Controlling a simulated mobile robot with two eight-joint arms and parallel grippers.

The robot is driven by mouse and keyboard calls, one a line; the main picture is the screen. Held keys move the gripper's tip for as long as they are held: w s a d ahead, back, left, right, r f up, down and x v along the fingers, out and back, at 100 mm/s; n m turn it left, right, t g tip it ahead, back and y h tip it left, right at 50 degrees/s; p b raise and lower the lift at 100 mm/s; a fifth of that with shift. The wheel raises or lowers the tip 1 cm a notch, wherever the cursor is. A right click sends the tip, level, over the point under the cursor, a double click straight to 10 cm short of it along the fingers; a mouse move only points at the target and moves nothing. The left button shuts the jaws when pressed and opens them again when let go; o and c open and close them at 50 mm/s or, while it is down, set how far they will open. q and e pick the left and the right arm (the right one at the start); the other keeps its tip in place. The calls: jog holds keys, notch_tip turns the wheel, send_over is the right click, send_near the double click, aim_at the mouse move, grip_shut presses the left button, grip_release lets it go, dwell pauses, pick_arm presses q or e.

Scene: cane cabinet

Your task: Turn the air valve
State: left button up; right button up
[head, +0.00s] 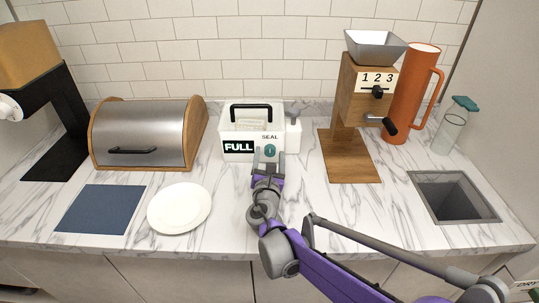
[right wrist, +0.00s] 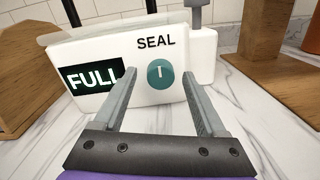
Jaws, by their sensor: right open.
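The air valve is a round teal knob (head: 270,150) under the word SEAL on the front of a white box (head: 232,154) with a black handle. The knob (right wrist: 160,74) carries a short pale mark pointing about straight up in the right wrist view. A black panel (head: 238,147) reading FULL is left of it. My right gripper (head: 268,157) is open in front of the box. In the right wrist view its two fingers (right wrist: 160,92) stand left and right of the knob, with nothing held. I cannot tell whether either finger touches the box. My left gripper is not in view.
A bread box (head: 150,130) stands left of the white box. A white plate (head: 179,208) and a blue mat (head: 101,209) lie in front. A wooden grinder (head: 347,110) with a crank and an orange jug (head: 408,105) stand right. A sink (head: 453,197) opens at far right.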

jog(key=shift+w, duration=0.4)
grip_shut()
